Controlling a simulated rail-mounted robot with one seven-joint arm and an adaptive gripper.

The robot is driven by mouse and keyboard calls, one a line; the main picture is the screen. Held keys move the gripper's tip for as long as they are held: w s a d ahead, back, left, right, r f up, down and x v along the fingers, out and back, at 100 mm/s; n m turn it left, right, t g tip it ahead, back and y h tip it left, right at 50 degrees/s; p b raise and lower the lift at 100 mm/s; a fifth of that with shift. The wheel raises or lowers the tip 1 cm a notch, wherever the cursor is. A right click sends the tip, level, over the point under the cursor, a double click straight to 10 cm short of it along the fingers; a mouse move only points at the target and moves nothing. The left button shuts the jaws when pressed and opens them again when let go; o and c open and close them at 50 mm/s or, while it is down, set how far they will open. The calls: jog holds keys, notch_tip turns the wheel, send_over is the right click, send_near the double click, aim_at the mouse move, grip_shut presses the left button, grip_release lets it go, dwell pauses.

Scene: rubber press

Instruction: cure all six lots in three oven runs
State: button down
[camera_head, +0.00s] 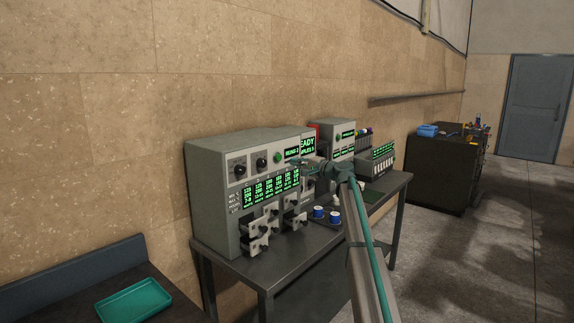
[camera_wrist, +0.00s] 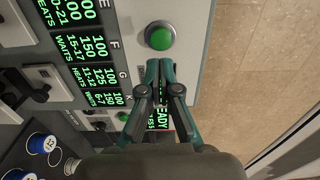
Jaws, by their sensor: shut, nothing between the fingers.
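A grey oven-like machine (camera_head: 215,185) stands on the bench with a green-lit table of settings (camera_head: 271,188), two black knobs and a green button (camera_head: 277,157). The button shows larger in the wrist view (camera_wrist: 159,37). My gripper (camera_wrist: 160,65) is shut and empty, its fingertips just below the button in that view; contact cannot be told. In the head view my gripper (camera_head: 300,162) is small, at the machine's front. Several small drawers (camera_head: 258,245) are on the lower front, some pulled out.
A "READY" display (camera_head: 307,144) is partly behind my gripper. Farther right are another grey unit (camera_head: 337,128) and a rack with a green display (camera_head: 382,151). A teal tray (camera_head: 134,299) lies on the left table. A dark cabinet (camera_head: 440,170) stands beyond the bench.

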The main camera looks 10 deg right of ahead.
jog(key=b+v, duration=0.1)
jog(key=v, duration=0.5)
jog(key=shift+s+d, duration=0.15)
jog(key=shift+d, duration=0.05)
